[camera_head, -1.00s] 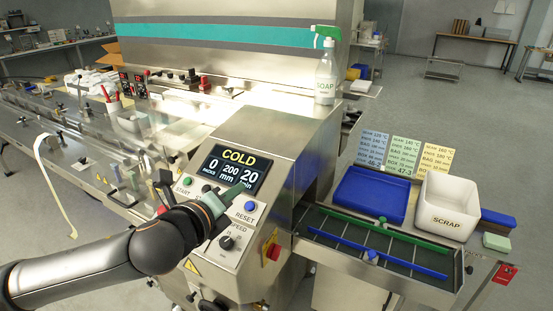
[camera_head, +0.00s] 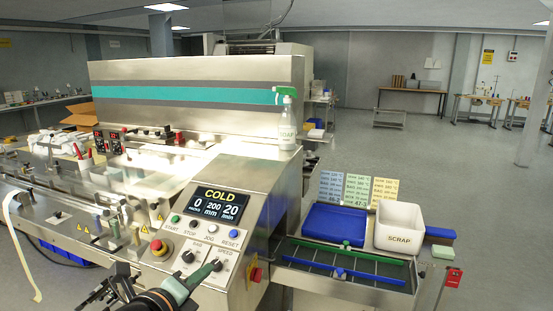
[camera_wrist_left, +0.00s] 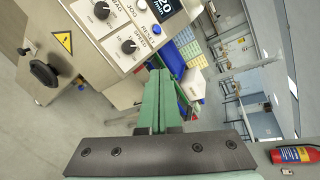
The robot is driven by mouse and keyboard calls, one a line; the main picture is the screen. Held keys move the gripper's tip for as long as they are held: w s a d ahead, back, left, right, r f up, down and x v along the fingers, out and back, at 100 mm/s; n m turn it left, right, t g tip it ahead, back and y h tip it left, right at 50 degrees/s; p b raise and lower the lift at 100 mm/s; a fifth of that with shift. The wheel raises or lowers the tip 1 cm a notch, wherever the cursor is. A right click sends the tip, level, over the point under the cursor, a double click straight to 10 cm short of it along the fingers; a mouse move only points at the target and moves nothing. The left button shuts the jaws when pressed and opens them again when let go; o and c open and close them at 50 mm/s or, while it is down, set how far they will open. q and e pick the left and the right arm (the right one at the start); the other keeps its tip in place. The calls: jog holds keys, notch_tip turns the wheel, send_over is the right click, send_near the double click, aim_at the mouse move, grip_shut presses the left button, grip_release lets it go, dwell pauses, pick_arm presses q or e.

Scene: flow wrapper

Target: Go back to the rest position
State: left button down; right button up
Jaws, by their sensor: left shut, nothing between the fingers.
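My left gripper (camera_head: 212,268) shows at the bottom of the head view, with green fingers closed together and nothing between them. It is in front of the lower part of the control panel (camera_head: 190,233), near the SPEED knob (camera_head: 217,265). The display (camera_head: 216,203) reads COLD, 0, 200 mm and 20. In the left wrist view the shut fingers (camera_wrist_left: 157,75) point up the picture, beside the panel with its SPEED knob (camera_wrist_left: 129,46) and RESET button (camera_wrist_left: 142,5). I cannot tell whether they are clear of the panel. My right gripper is not in view.
A red emergency button (camera_head: 162,248) sits left of the knobs. To the right are a blue tray (camera_head: 336,222), a white SCRAP bin (camera_head: 398,238) and a rack with green and blue bars (camera_head: 345,262). Floor at the right is open.

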pick_arm(q)
jog(key=s+d+f+n+g+h, duration=0.1)
jog(key=s+d+f+n, duration=0.15)
jog(key=f+n, duration=0.5)
jog(key=s+d+f+n+g+h, duration=0.1)
jog(key=s+d+f+n, duration=0.3)
jog(key=f, duration=0.7)
jog(key=s+a+f+n+g+y, duration=0.1)
jog(key=s+a+f+n, duration=0.3)
jog(key=s+f+n, duration=0.2)
jog(key=s+a+f+n+g+y, duration=0.1)
jog(key=s+a+f+n, duration=0.4)
jog(key=s+f, duration=0.5)
jog(key=shift+f+n+y, duration=0.6)
jog(key=shift+f+n, duration=0.1)
jog(key=shift+n, duration=0.55)
jog(key=shift+a, duration=0.1)
